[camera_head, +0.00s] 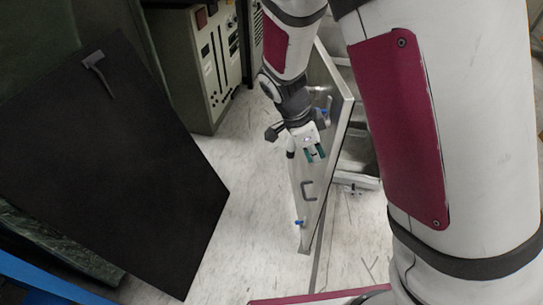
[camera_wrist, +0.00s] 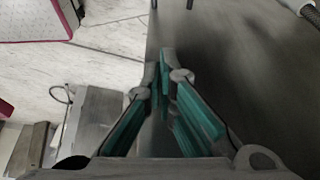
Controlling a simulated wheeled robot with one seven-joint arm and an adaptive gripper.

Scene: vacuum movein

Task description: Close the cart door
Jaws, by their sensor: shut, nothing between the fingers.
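The cart (camera_head: 357,178) shows as metal shelving behind and right of the door, partly hidden by my arm. My gripper (camera_head: 314,154) is at the door's left, outer face, above the handle. In the wrist view the door (camera_wrist: 245,75) fills the right side as a grey surface, and my gripper's green fingertips (camera_wrist: 166,62) are together and empty by its edge. I cannot tell whether they touch it.
A large black panel with a handle (camera_head: 110,150) stands at left. A grey-green cabinet with controls (camera_head: 205,65) stands behind. The pale floor (camera_head: 240,190) between the black panel and the door is clear. My arm blocks much of the right side.

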